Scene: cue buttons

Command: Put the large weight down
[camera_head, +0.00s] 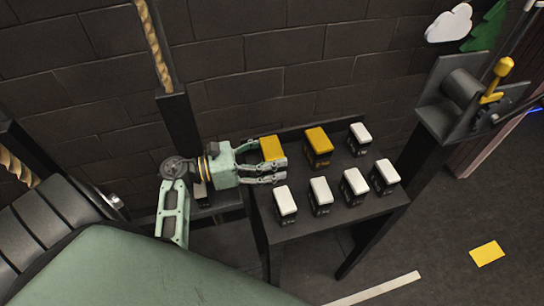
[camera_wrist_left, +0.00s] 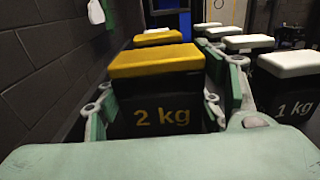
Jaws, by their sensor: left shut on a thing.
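A large weight, black with a yellow top (camera_head: 272,148), sits between the fingers of my left gripper (camera_head: 275,167) over the back left part of the small dark table (camera_head: 330,228). In the left wrist view, this weight (camera_wrist_left: 157,85) reads "2 kg" and stands upright between the two fingers, which are shut on it. Its base is hidden, so I cannot tell whether it touches the table. My right gripper is in neither view.
Another yellow-topped weight (camera_head: 318,146) stands just right of the held one. A white-topped weight (camera_head: 359,138) is at the back right. Several white-topped weights line the front, including one (camera_head: 285,201) close to my gripper. A post with a yellow-handled lever (camera_head: 497,82) stands at right.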

